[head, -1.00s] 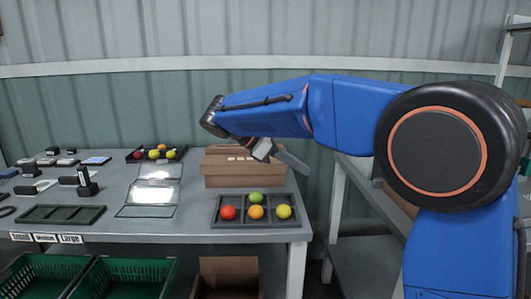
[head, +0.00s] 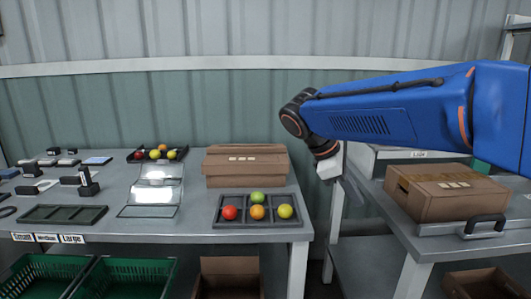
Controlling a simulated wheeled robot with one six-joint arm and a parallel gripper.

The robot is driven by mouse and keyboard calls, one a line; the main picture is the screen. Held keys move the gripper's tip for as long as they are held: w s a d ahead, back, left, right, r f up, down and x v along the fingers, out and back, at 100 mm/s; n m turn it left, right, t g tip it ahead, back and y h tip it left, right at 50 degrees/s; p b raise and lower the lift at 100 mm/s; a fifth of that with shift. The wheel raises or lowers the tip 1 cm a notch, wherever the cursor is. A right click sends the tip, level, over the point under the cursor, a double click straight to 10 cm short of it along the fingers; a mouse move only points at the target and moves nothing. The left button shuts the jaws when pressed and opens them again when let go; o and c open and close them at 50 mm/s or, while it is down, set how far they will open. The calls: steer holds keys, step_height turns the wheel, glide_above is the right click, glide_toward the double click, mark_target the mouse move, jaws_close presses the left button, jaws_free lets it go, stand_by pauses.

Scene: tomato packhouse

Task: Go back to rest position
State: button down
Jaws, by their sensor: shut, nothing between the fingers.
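My blue arm reaches in from the right edge of the head view. Its end is in front of the gap between the two tables.
The left table (head: 190,232) bears a dark tray (head: 231,199) with several tomatoes, a closed cardboard box (head: 245,167) and small devices. On the right table (head: 390,222) are another box (head: 445,190) and a black handle (head: 484,227). Green crates (head: 120,280) stand below.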

steer(key=s+d+f+m+t+y, duration=0.2)
steer(key=s+d+f+m+y, duration=0.1)
steer(key=s+f+m, duration=0.4)
steer(key=s+d+f+m+t+y, duration=0.2)
steer(key=s+f+m, duration=0.4)
steer(key=s, duration=0.8)
steer(key=shift+d+f+m+y, duration=0.4)
steer(key=shift+d+f+y, duration=0.35)
steer(key=shift+f+y, duration=0.15)
steer(key=shift+r, duration=0.1)
